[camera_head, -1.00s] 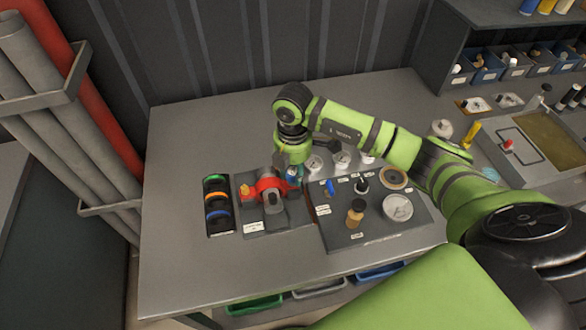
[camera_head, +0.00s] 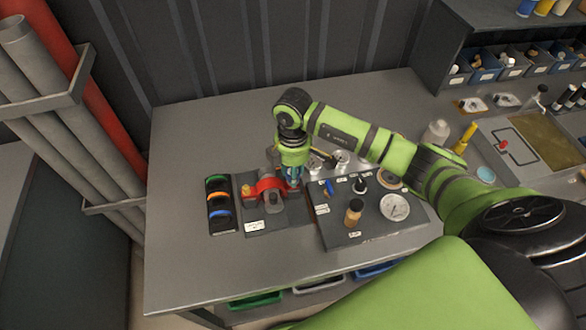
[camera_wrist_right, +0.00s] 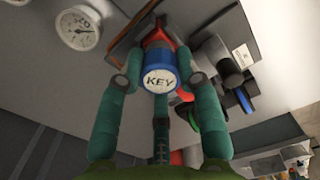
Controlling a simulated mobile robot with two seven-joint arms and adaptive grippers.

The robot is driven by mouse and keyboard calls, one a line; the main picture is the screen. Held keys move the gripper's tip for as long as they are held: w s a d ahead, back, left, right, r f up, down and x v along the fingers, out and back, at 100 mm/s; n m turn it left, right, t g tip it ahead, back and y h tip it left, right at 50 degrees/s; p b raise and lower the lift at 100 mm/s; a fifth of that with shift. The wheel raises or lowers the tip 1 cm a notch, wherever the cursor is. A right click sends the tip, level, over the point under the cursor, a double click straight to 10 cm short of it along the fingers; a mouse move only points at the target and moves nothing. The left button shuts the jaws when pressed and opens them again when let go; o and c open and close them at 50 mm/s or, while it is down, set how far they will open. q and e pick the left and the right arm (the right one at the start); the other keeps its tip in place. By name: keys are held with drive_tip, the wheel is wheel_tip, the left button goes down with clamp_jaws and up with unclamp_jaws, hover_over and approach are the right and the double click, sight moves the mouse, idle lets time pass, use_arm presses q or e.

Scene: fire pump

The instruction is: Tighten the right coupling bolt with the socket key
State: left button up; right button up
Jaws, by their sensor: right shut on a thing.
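The red coupling (camera_head: 267,185) sits on a dark base plate on the workbench, with an orange-yellow bolt (camera_head: 246,189) at its left side. My right gripper (camera_head: 293,182) points down at the coupling's right side. It is shut on the socket key (camera_wrist_right: 160,79), whose blue cap marked KEY shows between the fingers in the wrist view. Red of the coupling shows just beyond the key there. The right bolt and the key's lower end are hidden, so I cannot tell whether they touch. My left gripper is not in view.
A rack with green, orange and blue rings (camera_head: 219,205) stands left of the coupling. The bench (camera_head: 180,265) is clear at the front left. Pipes (camera_head: 50,110) stand at the far left.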

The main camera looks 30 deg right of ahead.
drive_tip(key=m+p, duration=0.1)
drive_tip(key=m, duration=0.1)
drive_tip(key=shift+m, duration=0.8)
drive_tip(key=shift+m, duration=0.4)
drive_tip(key=shift+n+b, duration=0.3)
drive_tip(key=shift+n, duration=0.3)
drive_tip(key=shift+r, duration=2.25)
